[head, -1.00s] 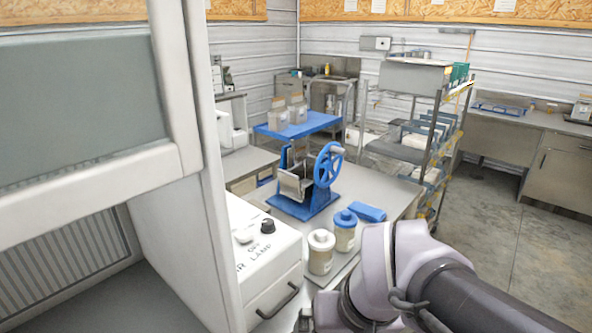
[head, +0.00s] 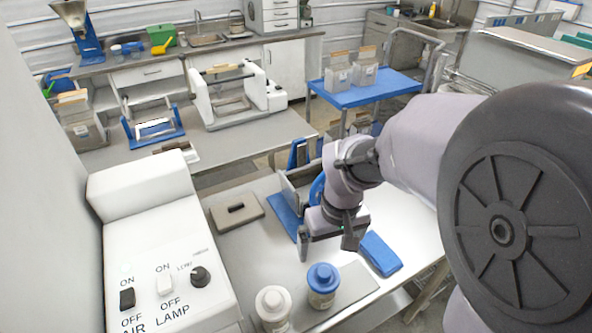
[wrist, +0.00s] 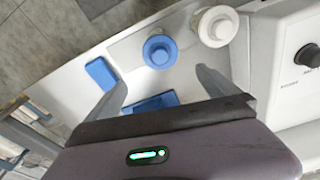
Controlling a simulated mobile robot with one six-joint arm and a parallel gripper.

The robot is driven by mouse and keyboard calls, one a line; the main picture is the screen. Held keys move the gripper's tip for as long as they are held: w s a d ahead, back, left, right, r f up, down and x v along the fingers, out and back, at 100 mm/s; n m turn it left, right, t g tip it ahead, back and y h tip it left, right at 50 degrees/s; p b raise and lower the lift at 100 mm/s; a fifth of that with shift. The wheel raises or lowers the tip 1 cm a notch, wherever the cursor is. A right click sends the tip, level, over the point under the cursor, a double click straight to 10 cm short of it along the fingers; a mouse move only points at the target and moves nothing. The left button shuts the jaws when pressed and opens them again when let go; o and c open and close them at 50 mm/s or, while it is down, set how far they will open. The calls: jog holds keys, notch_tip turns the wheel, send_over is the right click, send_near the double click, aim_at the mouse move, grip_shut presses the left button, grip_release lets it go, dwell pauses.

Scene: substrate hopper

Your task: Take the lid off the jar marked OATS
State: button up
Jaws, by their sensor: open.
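Two jars stand side by side at the front of the bench. One has a white lid (head: 272,300) and the other a blue lid (head: 322,275). Both lids are on, and they also show in the wrist view, the blue lid (wrist: 160,51) near top centre and the white lid (wrist: 215,27) to its right. The labels are too small to read, so I cannot tell which is OATS. My gripper (head: 328,246) is open and empty, above the bench just behind the blue-lidded jar. In the wrist view the jars lie beyond the fingertips (wrist: 164,84).
A blue block (head: 381,253) lies right of the jars. The blue-based hopper (head: 290,208) stands behind, partly hidden by my arm. A white control box (head: 160,245) is on the left.

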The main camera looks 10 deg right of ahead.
aim_at(325, 271)
jog(key=f+b, duration=0.2)
jog(key=f, duration=0.3)
jog(key=f+b, duration=0.1)
jog(key=f, duration=0.5)
jog(key=shift+a+f+b, duration=0.2)
jog(key=shift+f+b, duration=0.1)
jog(key=shift+b, duration=0.1)
jog(key=shift+r, duration=0.1)
jog(key=shift+c, duration=0.2)
jog(key=c, duration=1.4)
jog(key=shift+r, duration=0.15)
